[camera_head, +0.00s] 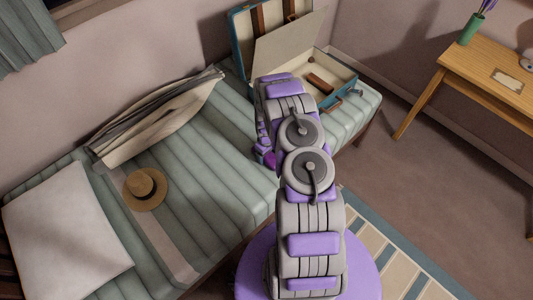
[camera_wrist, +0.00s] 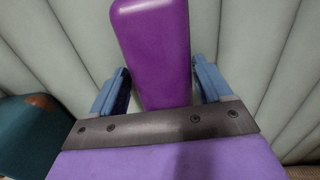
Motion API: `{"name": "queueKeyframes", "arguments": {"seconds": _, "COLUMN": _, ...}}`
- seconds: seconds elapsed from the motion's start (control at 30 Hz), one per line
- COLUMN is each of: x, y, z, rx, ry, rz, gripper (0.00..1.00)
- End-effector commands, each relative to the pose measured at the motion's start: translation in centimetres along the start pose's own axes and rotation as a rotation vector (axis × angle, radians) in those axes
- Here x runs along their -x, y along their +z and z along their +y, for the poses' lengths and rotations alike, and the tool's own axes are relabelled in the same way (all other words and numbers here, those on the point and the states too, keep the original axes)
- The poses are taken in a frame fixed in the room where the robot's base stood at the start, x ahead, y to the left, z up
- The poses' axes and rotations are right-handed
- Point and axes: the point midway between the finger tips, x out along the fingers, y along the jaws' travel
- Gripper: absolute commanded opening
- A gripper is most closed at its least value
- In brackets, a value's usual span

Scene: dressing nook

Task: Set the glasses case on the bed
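The glasses case is a purple, round-edged block; in the wrist view the case (camera_wrist: 155,45) stands between the blue fingers of my gripper (camera_wrist: 161,85), which close on its two sides. Its lower end is hidden behind the gripper's dark plate. The bed's pale green ribbed cover (camera_wrist: 260,50) fills the background behind the case. In the head view the bed (camera_head: 210,190) runs along the wall, and my gripper points down over its middle, mostly hidden by my arm. A bit of purple (camera_head: 269,160) shows there, perhaps the case. I cannot tell whether the case touches the cover.
An open teal suitcase (camera_head: 340,98) lies on the bed's far end; its corner (camera_wrist: 30,135) is close at left in the wrist view. A straw hat (camera_head: 146,188), a folded garment (camera_head: 150,130) and a white pillow (camera_head: 65,235) also lie there. A wooden desk (camera_head: 485,75) stands right.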

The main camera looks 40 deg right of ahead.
Motion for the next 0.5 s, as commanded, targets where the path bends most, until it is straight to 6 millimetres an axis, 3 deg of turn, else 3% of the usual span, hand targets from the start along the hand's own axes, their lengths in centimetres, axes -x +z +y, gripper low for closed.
{"name": "queueKeyframes", "arguments": {"seconds": 0.17, "x": 0.02, "y": 0.0, "z": 0.01, "rx": 0.0, "ry": 0.0, "rz": 0.0, "gripper": 0.96}}
{"name": "queueKeyframes", "arguments": {"seconds": 0.5, "x": 0.3, "y": -0.03, "z": -0.06, "rx": 0.0, "ry": 0.002, "rz": 0.0, "gripper": 0.96}}
